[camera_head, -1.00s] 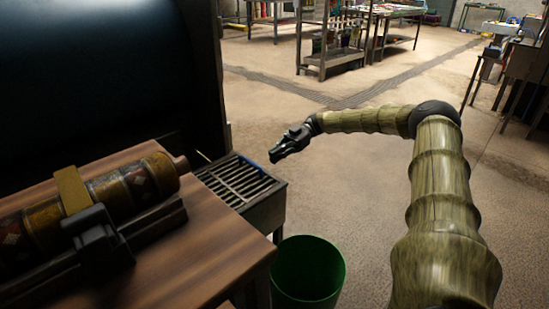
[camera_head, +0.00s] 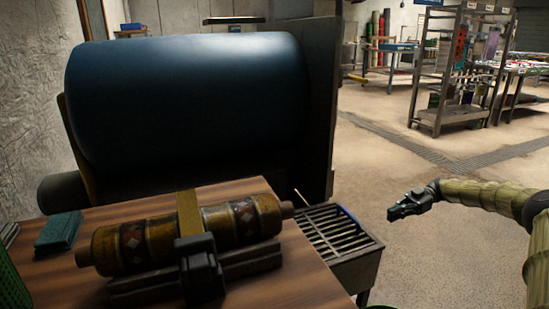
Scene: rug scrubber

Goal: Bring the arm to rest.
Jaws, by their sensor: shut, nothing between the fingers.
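My gripper (camera_head: 398,212) is at the end of my arm, which reaches in from the right edge. It is dark, shut and empty. It hangs in the air over open floor, just to the right of the slatted metal rack (camera_head: 330,235), and does not appear to touch it. Part of my arm runs out of the picture at the right.
A wooden table (camera_head: 75,285) stands in front, with a patterned roll (camera_head: 155,236) in a dark clamp (camera_head: 198,262) and a teal block (camera_head: 60,232). A large dark blue drum (camera_head: 185,100) stands behind it. Shelves (camera_head: 455,70) stand far back right. The floor (camera_head: 440,270) between is clear.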

